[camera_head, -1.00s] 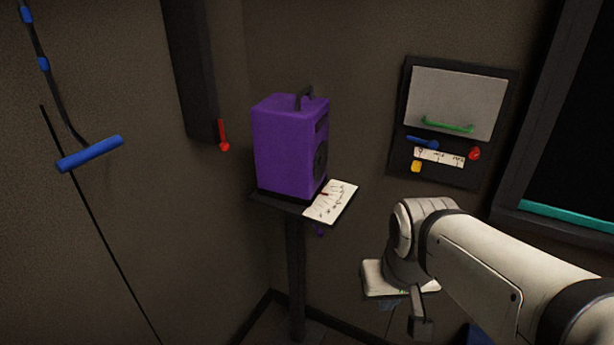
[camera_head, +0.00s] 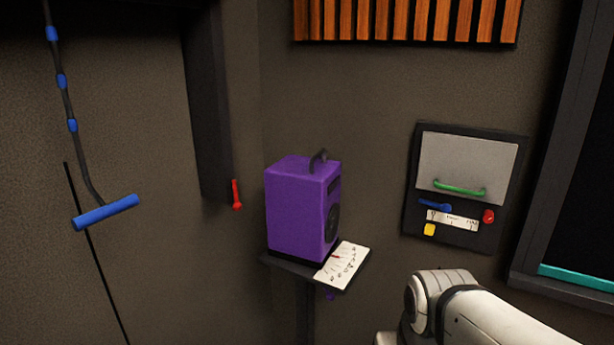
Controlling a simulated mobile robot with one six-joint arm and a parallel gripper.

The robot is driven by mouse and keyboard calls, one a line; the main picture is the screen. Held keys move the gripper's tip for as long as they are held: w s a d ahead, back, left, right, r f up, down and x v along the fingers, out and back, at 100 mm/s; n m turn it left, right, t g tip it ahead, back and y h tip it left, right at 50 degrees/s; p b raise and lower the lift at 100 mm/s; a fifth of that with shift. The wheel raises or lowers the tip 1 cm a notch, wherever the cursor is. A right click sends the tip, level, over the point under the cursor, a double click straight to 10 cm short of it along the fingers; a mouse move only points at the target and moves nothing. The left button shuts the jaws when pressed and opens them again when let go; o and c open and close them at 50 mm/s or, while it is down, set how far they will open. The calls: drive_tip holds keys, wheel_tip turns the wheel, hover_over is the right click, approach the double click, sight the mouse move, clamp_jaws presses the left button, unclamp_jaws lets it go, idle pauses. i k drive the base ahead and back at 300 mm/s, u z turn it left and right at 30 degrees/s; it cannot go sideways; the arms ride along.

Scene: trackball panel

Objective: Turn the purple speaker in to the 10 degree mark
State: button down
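The purple speaker (camera_head: 296,214) stands upright on a small dark stand (camera_head: 283,263) near the room corner. It has a dark handle on top and a round dark driver on its right-hand face. A white scale card (camera_head: 345,266) with marks and a small red pointer lies on the stand to the right of the speaker's base. The numbers on the card are too small to read. My white arm enters at the lower right, apart from the speaker. My gripper is below the picture edge and does not show.
A wall panel (camera_head: 411,213) with a green handle, blue lever, red knob and yellow button is at right. A red lever (camera_head: 236,195) hangs left of the speaker. A blue bar handle (camera_head: 106,212) is farther left. Wooden slats (camera_head: 405,18) are above.

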sight(302, 193)
drive_tip(key=z, duration=0.1)
drive_tip(key=k, duration=0.85)
drive_tip(key=u, duration=0.4)
drive_tip(key=i, duration=1.7)
drive_tip(key=z, duration=0.55)
drive_tip(key=k, duration=0.75)
drive_tip(key=z, duration=0.2)
drive_tip(key=i, duration=0.7)
drive_tip(key=u, duration=0.05)
